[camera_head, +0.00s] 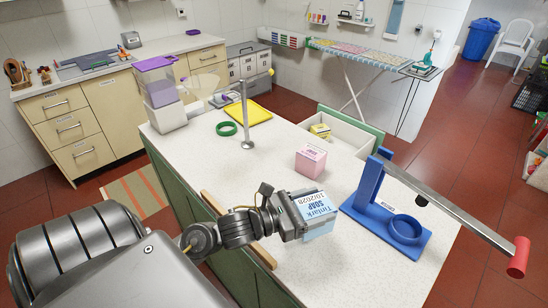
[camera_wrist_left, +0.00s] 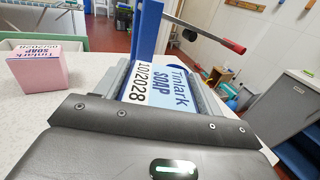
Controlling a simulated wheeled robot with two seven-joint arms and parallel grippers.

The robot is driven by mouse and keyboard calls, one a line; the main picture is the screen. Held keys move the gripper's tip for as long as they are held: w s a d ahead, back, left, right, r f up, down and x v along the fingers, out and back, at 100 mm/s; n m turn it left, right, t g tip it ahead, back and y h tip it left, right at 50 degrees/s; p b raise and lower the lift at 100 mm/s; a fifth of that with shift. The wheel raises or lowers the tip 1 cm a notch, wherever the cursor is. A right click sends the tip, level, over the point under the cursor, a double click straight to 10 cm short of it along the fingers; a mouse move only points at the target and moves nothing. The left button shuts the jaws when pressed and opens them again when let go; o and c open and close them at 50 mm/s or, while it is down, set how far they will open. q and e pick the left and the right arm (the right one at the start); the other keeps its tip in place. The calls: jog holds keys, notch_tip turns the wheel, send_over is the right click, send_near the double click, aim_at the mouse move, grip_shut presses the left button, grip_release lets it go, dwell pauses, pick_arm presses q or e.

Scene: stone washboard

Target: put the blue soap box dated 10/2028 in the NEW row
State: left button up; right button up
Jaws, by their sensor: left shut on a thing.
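The blue soap box (camera_head: 318,205) has a label reading Tintark SOAP 10/2028. It also shows in the left wrist view (camera_wrist_left: 160,85). My left gripper (camera_head: 305,213) is shut on it, with a jaw at each side, and holds it over the front part of the counter. The box's underside is hidden, so I cannot tell its height above the counter. A pink soap box (camera_head: 311,161) stands beyond it on the counter, and its date looks like 05/2028 in the left wrist view (camera_wrist_left: 38,70). I cannot make out a NEW row label. My right gripper is not in view.
A blue press with a long lever (camera_head: 418,244) stands at the right. An open drawer or tray (camera_head: 345,130) behind the pink box holds a yellow box (camera_head: 320,131). A metal post (camera_head: 246,120), green ring (camera_head: 227,128) and purple-topped dispenser (camera_head: 161,90) stand farther left.

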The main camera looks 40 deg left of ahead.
pick_arm(q)
jog(key=a+r+n+t+y+b, duration=0.1)
jog(key=a+r+n+y+b, duration=0.15)
jog(key=a, duration=0.95)
jog(key=a+r+n+t+y+b, duration=0.15)
jog(key=a+r+y, duration=0.25)
jog(key=a, duration=0.7)
jog(key=shift+n, duration=0.3)
jog(key=w+a+f+p, duration=0.1)
jog(key=w+f+p, duration=0.1)
jog(key=w+f, duration=0.2)
jog(key=w+a+f+p, duration=0.2)
jog(key=w+f, duration=0.2)
jog(key=w+a+f+p, duration=0.1)
jog(key=w+f+p, duration=0.1)
jog(key=w+f, duration=0.2)
jog(key=shift+w+a+f, duration=0.2)
jog(key=shift+w+a, duration=0.15)
jog(key=shift+w, duration=0.1)
jog(key=shift+f, duration=0.2)
